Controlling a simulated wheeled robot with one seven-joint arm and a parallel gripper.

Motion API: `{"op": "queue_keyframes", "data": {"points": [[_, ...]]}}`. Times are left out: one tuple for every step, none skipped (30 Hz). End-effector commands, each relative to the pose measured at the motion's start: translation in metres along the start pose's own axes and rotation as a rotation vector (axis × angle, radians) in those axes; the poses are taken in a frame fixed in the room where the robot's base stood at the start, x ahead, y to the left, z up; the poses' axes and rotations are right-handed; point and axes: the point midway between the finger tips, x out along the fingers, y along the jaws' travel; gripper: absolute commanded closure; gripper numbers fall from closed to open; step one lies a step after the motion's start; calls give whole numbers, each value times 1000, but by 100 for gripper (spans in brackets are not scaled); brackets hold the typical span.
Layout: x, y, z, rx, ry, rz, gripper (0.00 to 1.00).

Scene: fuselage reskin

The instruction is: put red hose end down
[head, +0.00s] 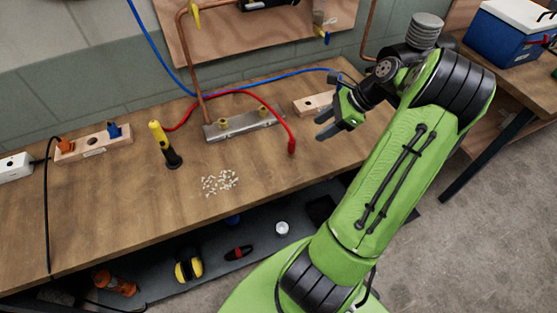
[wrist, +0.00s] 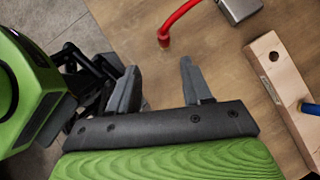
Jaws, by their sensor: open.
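The red hose (head: 255,95) runs from behind the metal manifold block (head: 240,127) over its top and down to the right. Its red end (head: 291,147) is at the table front, right of the block. In the wrist view the red hose end (wrist: 164,40) is beyond my fingertips and a little above the space between them. My gripper (head: 322,122) is to the right of the hose end and apart from it. In the wrist view my gripper (wrist: 158,75) is open, with nothing between its fingers.
A wooden block with a hole (head: 314,103) is close to my gripper; it and a blue hose end (wrist: 311,108) show in the wrist view. A yellow-black tool (head: 164,145), white pellets (head: 220,182) and a wooden holder (head: 93,143) are further left. The table's front edge is near.

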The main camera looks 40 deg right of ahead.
Motion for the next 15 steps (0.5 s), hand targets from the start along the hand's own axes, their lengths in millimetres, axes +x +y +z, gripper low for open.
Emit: {"op": "queue_keyframes", "data": {"points": [[4,4,28,-116,50,27,51],[7,9,45,-200,87,45,51],[11,18,69,-331,139,72,51],[13,26,87,-433,178,92,51],[15,36,105,-537,215,111,51],[17,51,126,-678,263,135,51],[17,64,142,-789,297,152,51],[17,77,156,-901,329,167,51],[16,98,174,-1055,369,186,51],[14,113,185,-1170,397,197,51],[12,129,195,-1287,422,207,51],[8,151,205,-1444,451,217,51],[5,168,210,-1559,470,221,51],[1,183,213,-1673,487,224,51],[-3,202,215,-1816,504,224,51]]}}
